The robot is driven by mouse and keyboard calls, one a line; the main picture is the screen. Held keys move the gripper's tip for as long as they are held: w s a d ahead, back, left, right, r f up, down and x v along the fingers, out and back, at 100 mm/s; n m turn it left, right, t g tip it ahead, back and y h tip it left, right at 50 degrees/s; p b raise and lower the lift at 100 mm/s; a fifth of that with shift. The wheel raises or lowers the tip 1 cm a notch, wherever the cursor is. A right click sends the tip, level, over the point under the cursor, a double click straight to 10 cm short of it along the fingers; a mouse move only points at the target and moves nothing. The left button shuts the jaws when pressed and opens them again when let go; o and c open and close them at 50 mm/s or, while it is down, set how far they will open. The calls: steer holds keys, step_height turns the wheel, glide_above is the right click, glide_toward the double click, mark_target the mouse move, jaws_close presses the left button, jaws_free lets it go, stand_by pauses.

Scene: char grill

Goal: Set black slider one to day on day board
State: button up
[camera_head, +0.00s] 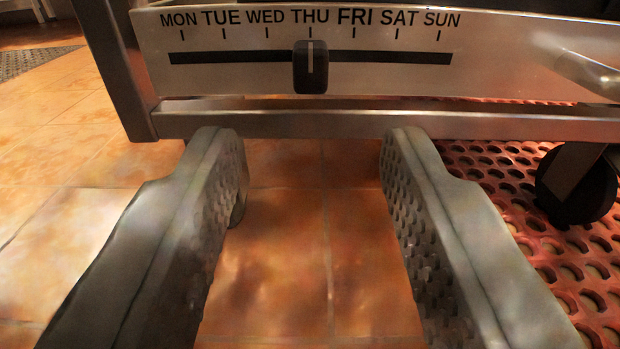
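The day board (230,80) is a pale metal panel across the top of the view, with the day names MON to SUN and tick marks above a dark horizontal slot. The black slider (311,82) sits in the slot under THU, and its light centre line is in line with the THU tick. My gripper (314,140) is open and empty, with its two fingers wide apart. The fingertips are below the board in the picture, one to the left and one to the right of the slider, and do not touch it.
A metal rail (360,124) runs below the board, joined to a metal leg (115,65) at the left. A black caster wheel (577,186) stands at the right on a red perforated mat (500,165). Orange floor tiles (60,190) lie open at the left.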

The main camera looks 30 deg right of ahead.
steer(key=v, duration=0.8)
steer(key=shift+s, duration=0.15)
steer(key=shift+a, duration=0.15)
